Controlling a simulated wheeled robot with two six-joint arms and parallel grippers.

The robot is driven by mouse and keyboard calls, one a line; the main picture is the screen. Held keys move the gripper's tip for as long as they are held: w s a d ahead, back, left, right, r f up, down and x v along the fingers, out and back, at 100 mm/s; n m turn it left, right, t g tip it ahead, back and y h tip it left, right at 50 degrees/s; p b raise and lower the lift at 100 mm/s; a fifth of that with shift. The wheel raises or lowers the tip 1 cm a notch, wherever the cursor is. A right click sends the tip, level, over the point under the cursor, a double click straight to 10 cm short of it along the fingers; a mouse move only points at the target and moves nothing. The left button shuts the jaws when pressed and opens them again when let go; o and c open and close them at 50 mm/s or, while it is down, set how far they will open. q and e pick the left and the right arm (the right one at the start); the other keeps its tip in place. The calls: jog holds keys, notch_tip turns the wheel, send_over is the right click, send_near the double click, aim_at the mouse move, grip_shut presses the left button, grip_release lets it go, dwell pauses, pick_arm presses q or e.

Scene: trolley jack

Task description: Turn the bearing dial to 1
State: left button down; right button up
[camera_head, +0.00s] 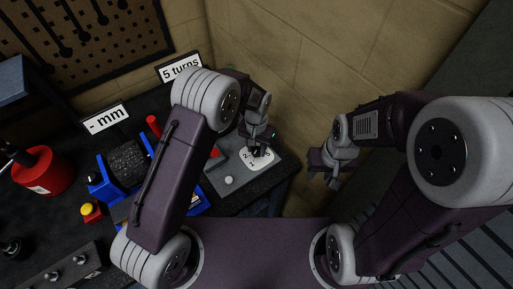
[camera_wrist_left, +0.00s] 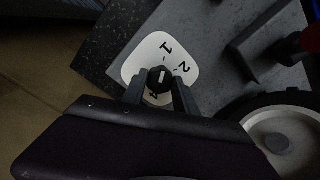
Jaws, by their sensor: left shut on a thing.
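The bearing dial is a small dark knob (camera_wrist_left: 160,78) with a light mark, on a white rounded number plate (camera_wrist_left: 143,60) in the left wrist view. The digits 1 and 2 are readable there; a lower digit is partly hidden by the fingers. In the head view the plate (camera_head: 247,164) sits on a grey panel. My left gripper (camera_head: 259,148) is over the plate; in the left wrist view its fingers (camera_wrist_left: 162,86) are shut on the knob from both sides. The number the mark points at is unclear. My right gripper (camera_head: 326,172) hangs away from the panel, its opening unclear.
A blue-framed device (camera_head: 103,188), a yellow-topped red button (camera_head: 89,210) and a red can (camera_head: 42,171) stand left of my left arm. A brick wall is close behind.

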aim_at(257, 149)
pick_arm(q)
jog(key=shift+w+r, duration=0.2)
jog(key=c, duration=1)
grip_release()
jog(key=shift+o, duration=0.3)
jog(key=shift+f, duration=0.1)
jog(key=shift+s, duration=0.1)
notch_tip(257, 149, up, 9)
jog(key=b, duration=0.1)
jog(key=shift+b, duration=0.3)
